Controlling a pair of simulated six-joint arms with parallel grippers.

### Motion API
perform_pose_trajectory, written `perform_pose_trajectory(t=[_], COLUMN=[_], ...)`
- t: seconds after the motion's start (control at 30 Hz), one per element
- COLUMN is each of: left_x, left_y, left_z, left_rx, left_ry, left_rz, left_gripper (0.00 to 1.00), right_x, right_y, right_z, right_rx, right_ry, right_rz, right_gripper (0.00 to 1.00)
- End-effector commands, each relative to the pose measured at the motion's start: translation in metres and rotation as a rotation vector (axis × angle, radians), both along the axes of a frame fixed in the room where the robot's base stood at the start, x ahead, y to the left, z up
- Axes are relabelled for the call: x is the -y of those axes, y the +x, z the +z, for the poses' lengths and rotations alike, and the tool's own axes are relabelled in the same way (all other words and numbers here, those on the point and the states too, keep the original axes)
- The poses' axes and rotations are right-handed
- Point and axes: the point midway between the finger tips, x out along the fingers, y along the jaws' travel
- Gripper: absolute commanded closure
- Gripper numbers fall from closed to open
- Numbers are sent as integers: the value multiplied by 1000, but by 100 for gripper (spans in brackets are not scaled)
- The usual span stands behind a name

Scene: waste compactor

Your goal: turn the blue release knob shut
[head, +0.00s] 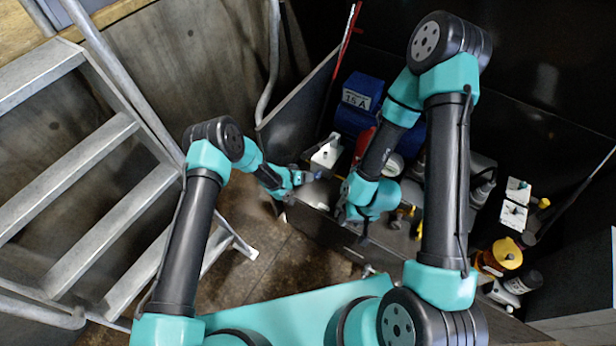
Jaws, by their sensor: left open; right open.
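A small bluish piece (319,173) shows right at the tips of my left gripper (302,180), just below a white box-like part (326,152). It may be the blue release knob, but it is too small to tell, and I cannot tell whether the gripper touches it. My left gripper is open. My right gripper (353,222) is open and points down, to the right of and below the left one, over the machine's near edge. No held object is visible in either gripper.
A large blue unit (362,98) with a white label stands behind my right arm. White fittings (514,207) and a yellow-orange part (502,254) lie to the right. Metal stairs (90,160) fill the left side. Brown floor (285,265) shows below the grippers.

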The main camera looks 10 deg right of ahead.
Motion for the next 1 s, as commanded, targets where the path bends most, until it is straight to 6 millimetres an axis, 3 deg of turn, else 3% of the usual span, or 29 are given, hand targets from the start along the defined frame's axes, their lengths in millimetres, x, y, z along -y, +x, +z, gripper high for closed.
perform_pose_trajectory(t=[0.57, 0.77, 1.0], left_x=[-1, -1, -13], left_y=[-4, -16, -47], left_z=[8, 28, 60], left_rx=[24, 113, 259], left_ry=[10, 60, 212], left_rz=[0, 6, 8], left_gripper=[43, 43, 43], right_x=[0, 0, 0], right_y=[0, 0, 0], right_z=[0, 0, 0], right_rx=[0, 0, 0], right_ry=[0, 0, 0], right_rz=[0, 0, 0], right_gripper=[57, 57, 57])
